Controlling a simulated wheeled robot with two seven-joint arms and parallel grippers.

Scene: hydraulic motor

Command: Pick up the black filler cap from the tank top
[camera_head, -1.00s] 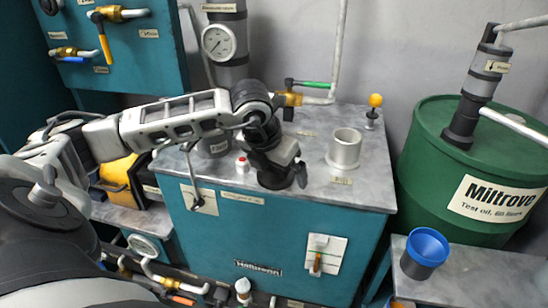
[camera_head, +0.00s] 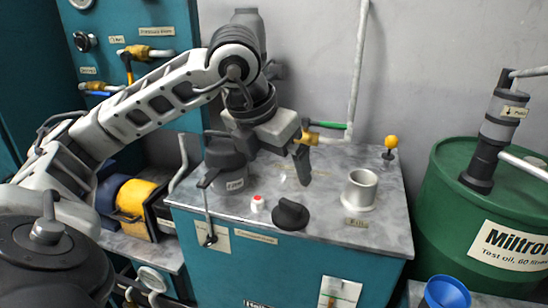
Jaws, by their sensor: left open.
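The black filler cap (camera_head: 291,214) lies on the grey tank top (camera_head: 325,212), near its front edge. It is round with a raised grip bar and stands clear of the filler neck. The filler neck (camera_head: 360,190) is an open grey metal cylinder to the right of the cap. My left gripper (camera_head: 277,162) is open and empty above the tank top, behind and above the cap, not touching it. One dark finger shows clearly; the other is hard to make out against the dark parts behind. My right gripper is not in view.
A black capped fitting (camera_head: 225,160) is at the tank's left and a yellow knob (camera_head: 391,142) at back right. A green drum (camera_head: 475,205) and a blue funnel (camera_head: 446,292) are at the right.

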